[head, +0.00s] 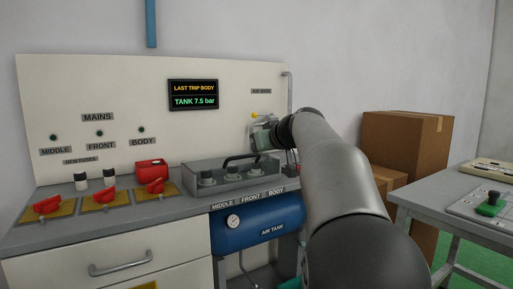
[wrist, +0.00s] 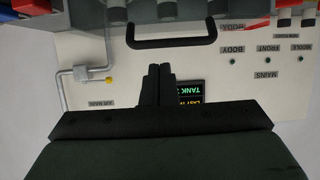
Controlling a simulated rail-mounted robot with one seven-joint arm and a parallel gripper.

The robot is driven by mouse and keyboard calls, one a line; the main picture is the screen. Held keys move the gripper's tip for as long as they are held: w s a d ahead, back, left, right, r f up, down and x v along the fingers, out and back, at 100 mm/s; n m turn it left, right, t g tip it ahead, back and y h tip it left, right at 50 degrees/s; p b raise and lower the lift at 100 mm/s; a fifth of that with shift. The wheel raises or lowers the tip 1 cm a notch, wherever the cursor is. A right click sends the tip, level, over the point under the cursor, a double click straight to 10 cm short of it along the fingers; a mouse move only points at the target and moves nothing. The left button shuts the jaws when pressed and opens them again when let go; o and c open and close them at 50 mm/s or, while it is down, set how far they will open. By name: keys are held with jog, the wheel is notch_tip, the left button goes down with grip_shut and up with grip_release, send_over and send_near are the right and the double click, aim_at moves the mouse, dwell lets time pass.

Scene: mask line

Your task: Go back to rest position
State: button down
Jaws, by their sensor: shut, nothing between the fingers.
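My gripper (wrist: 158,72) is shut and empty in the wrist view, with its two dark fingers side by side. It is in front of the upright panel (head: 100,90), near the display (head: 193,94). The wrist view is upside down and shows the black handle (wrist: 172,42) beyond the fingertips, apart from them. In the head view my arm reaches in from the lower right, and its end is by the air main pipe and yellow knob (head: 255,115). The fingertips are hard to make out there.
A grey fuse box (head: 230,181) with a black handle stands on the bench. Red rotary switches (head: 104,196) on yellow plates and new fuses (head: 109,177) are to its left. A blue air tank (head: 258,226) is below. Cardboard boxes (head: 405,145) and a table (head: 440,204) stand right.

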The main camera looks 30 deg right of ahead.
jog(key=s+f, duration=0.4)
jog(key=s, duration=0.3)
jog(key=s+a+g+y+p, duration=0.1)
jog(key=s+a+g+p, duration=0.4)
jog(key=a+p, duration=0.4)
jog(key=s+a+g+y+p, duration=0.1)
jog(key=s+a+g+p, duration=0.1)
jog(key=s+a+p, duration=0.7)
jog(key=s+a+g+h+p, duration=0.1)
jog(key=s+g+p, duration=0.2)
jog(key=s+p, duration=0.5)
jog(key=s+a+r+m+g+h+p, duration=0.1)
jog(key=s+g+h+p, duration=0.1)
jog(key=s+p, duration=0.6)
jog(key=shift+a+g+p, duration=0.15)
jog(key=shift+g+p, duration=0.35)
jog(key=shift+p, duration=0.1)
jog(key=c, duration=2.1)
grip_release()
jog(key=shift+r, duration=0.1)
jog(key=shift+c, duration=0.2)
